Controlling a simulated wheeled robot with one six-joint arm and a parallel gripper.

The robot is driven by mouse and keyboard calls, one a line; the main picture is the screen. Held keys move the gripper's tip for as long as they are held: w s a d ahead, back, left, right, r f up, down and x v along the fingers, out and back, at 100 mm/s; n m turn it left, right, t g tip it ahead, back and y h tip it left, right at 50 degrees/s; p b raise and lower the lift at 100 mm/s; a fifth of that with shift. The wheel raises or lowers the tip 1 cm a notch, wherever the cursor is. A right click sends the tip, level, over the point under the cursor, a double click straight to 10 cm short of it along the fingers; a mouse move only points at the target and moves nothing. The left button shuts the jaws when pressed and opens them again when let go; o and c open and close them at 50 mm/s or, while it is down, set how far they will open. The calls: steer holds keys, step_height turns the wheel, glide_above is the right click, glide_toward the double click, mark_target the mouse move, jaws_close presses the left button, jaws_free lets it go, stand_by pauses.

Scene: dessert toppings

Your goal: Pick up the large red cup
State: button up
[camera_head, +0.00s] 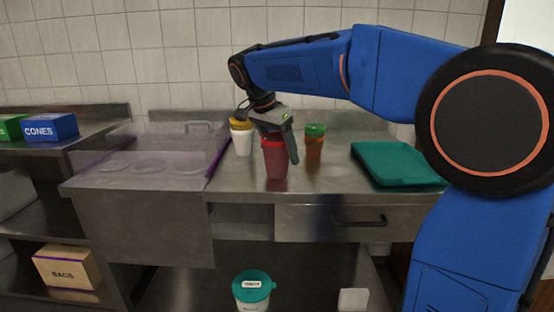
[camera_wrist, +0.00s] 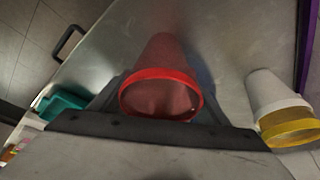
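The large red cup (camera_head: 276,160) stands upright on the steel counter, close to its front edge. In the wrist view the red cup (camera_wrist: 160,95) shows its mouth toward the camera and lies between my fingers. My gripper (camera_head: 280,148) reaches down around the cup from above, with one finger along its right side. The other finger is mostly hidden in the head view. In the wrist view my gripper (camera_wrist: 165,88) is open, with a finger on each side of the cup and small gaps that seem to remain.
A white cup with a yellow top (camera_head: 242,138) stands left of the red cup; an orange cup with a green top (camera_head: 314,142) stands behind right. A clear-lidded bin (camera_head: 150,160) is left, a teal box (camera_head: 397,163) right. Drawer handle (camera_head: 358,221) juts out below.

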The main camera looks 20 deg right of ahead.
steer(key=shift+c, duration=1)
